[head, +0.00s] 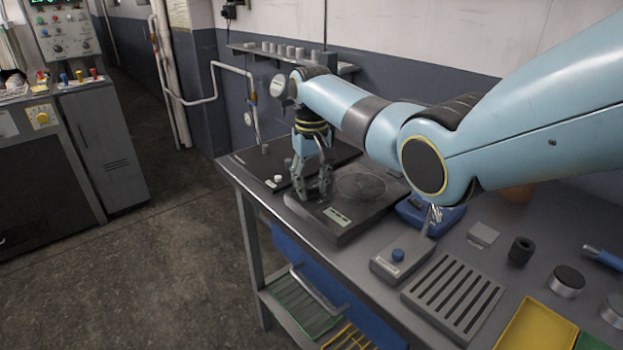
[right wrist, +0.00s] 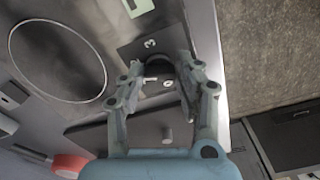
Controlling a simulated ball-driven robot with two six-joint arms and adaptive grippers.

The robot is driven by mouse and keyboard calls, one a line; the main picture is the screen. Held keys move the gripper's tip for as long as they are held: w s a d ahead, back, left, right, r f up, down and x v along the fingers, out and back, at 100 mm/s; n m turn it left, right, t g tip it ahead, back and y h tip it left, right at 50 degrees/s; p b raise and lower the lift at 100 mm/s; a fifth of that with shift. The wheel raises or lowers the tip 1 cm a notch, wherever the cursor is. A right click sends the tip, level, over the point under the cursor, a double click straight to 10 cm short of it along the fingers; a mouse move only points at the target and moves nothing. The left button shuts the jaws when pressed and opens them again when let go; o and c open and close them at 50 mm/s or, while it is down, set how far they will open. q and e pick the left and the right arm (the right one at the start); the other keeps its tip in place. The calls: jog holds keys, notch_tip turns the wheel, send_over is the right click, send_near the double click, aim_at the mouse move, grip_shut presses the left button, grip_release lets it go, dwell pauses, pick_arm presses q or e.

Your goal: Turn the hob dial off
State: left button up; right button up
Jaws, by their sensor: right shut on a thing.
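The dark hob (head: 345,228) lies on the bench, with one round burner ring (head: 362,186) on top and a pale label plate (head: 337,215) at its front. My right gripper (head: 318,190) reaches down at the hob's left part, beside the ring. In the right wrist view, its fingers (right wrist: 165,72) are closed around the dark hob dial (right wrist: 158,60). The digits 3 and 0 are printed on the panel by the dial. The fingers partly hide the dial, and I cannot tell its exact setting. My left gripper is in neither view.
A slotted grey rack (head: 453,293), a small box with a blue knob (head: 398,255) and a yellow tray (head: 540,335) stand on the bench to the right. A grey control cabinet (head: 100,140) stands at the left. Open floor lies between.

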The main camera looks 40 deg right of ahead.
aim_at(311, 187)
jog(key=n+p, duration=0.2)
jog(key=n, duration=0.2)
jog(key=shift+r+p, duration=0.15)
jog(key=shift+p, duration=0.15)
jog(key=n+p, duration=0.1)
jog(key=n, duration=0.5)
jog(key=shift+p, duration=0.3)
jog(key=n+p, duration=0.1)
jog(key=n, duration=0.5)
jog(key=shift+w, duration=0.1)
jog(key=n, duration=0.5)
jog(key=shift+n, duration=0.4)
jog(key=o, duration=1.1)
jog(key=shift+o, duration=0.2)
notch_tip(311, 187, up, 12)
